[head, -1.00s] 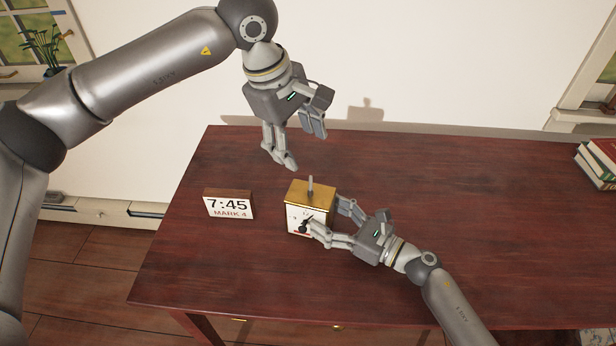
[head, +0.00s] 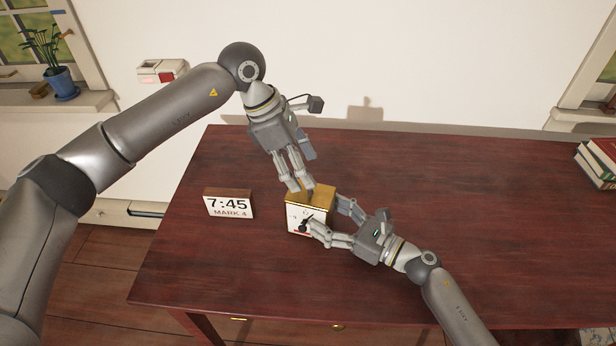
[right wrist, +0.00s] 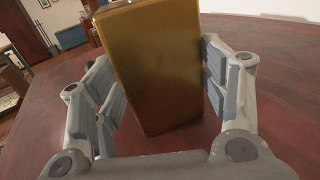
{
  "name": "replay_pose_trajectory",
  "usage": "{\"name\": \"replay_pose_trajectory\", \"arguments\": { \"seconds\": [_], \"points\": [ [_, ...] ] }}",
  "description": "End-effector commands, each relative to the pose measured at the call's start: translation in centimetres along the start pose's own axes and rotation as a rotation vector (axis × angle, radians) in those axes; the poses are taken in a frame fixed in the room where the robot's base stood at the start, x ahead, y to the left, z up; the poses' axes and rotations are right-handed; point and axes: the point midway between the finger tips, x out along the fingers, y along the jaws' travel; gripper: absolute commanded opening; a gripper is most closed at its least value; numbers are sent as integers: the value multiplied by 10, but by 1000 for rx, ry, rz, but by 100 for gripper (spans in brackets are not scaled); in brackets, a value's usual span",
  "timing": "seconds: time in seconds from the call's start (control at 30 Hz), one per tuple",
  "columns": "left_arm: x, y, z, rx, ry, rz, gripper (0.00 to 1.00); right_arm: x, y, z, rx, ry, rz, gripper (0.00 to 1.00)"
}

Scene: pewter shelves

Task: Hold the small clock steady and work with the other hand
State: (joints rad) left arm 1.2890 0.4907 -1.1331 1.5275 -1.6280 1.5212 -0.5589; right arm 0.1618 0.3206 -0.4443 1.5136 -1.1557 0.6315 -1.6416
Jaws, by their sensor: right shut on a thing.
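The small clock (head: 322,197) is a gold box with a white dial, upright on the dark red table. My right gripper (head: 331,217) is shut on its sides, coming from the right. My left gripper (head: 299,186) points down at the clock's top from above. Its fingertips are at the short grey post on top and partly hide it. Whether they touch or grip the post I cannot tell.
A sign (head: 229,204) reading "7:45 MARK 4" stands left of the clock on the table (head: 480,220). Books (head: 598,162) are stacked at the far right edge. The table's right half is mostly clear. A potted plant (head: 62,82) sits on the windowsill.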

Motion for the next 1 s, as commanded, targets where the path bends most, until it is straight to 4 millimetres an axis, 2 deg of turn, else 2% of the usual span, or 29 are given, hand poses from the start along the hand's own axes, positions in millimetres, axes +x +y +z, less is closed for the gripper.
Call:
{"name": "replay_pose_trajectory", "arguments": {
  "seconds": [0.1, 0.23, 0.63, 0.9, 1.0],
  "points": [
    [20, 0, 0, 0, 0, -2, 61, 0, 0, 0, 1, 0, -1, 38],
    [33, 0, 0, 1, -1, -1, 61, 0, 0, 0, 1, 0, -1, 38],
    [39, 0, 0, 2, 0, 1, 59, 0, 0, 0, 1, -1, -1, 38],
    [39, 0, 0, 1, 0, 1, 25, 0, 0, 0, 1, -1, -1, 38],
    [39, 0, 0, 1, 0, 1, 15, 0, 0, 0, 1, -1, -1, 38]
  ]
}}
